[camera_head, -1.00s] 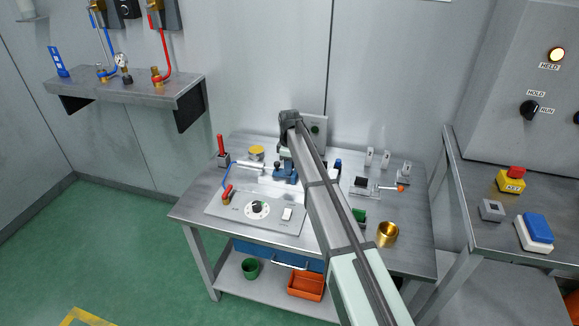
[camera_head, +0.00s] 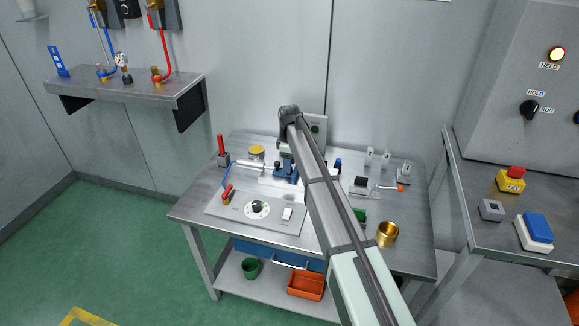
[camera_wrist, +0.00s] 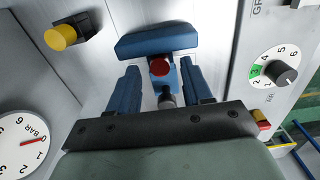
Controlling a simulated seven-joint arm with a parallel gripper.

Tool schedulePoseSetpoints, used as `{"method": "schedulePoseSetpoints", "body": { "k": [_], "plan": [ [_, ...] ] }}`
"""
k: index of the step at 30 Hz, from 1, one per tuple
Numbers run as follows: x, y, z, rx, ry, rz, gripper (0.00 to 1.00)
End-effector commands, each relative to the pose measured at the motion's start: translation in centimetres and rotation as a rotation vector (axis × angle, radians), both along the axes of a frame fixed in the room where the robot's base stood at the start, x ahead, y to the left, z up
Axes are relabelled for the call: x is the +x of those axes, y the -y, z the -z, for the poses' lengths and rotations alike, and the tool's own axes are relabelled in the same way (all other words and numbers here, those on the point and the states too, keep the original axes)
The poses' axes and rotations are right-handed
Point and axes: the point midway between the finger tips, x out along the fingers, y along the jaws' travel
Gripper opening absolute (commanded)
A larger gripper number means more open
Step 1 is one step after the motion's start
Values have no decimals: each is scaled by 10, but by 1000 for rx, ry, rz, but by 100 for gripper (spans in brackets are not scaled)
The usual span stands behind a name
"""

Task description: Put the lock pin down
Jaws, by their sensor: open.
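My gripper (camera_wrist: 163,88) has two blue fingers, spread apart with a gap between them. In the wrist view a part with a round red end (camera_wrist: 160,67) and a grey tip shows between the fingers; it may be the lock pin, but I cannot tell for sure. Behind it is a blue fixture (camera_wrist: 155,41) with a wide crosspiece. I cannot tell whether the fingers touch the red-ended part. In the head view my arm's end is over a blue device (camera_head: 286,171) at the middle of the bench, and the arm hides part of that area.
On the steel bench (camera_head: 205,200) a panel with a dial (camera_head: 257,208) is in front, a red-handled lever (camera_head: 221,148) at left and a brass cup (camera_head: 387,233) at right. The wrist view shows a pressure gauge (camera_wrist: 22,145) and a yellow knob (camera_wrist: 60,37) nearby.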

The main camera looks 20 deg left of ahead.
Motion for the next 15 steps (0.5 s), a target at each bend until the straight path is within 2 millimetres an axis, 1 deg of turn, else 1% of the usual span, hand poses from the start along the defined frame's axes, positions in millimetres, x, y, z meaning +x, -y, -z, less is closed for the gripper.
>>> {"method": "schedulePoseSetpoints", "body": {
  "k": [3, 9, 12, 15],
  "plan": [
    [1, 0, -23, 1, 2, 0, 50],
    [1, 0, -61, 1, 2, 0, 50],
    [1, 0, -77, 1, 2, 0, 50],
    [1, 0, -89, 1, 1, 0, 50]
  ]
}}
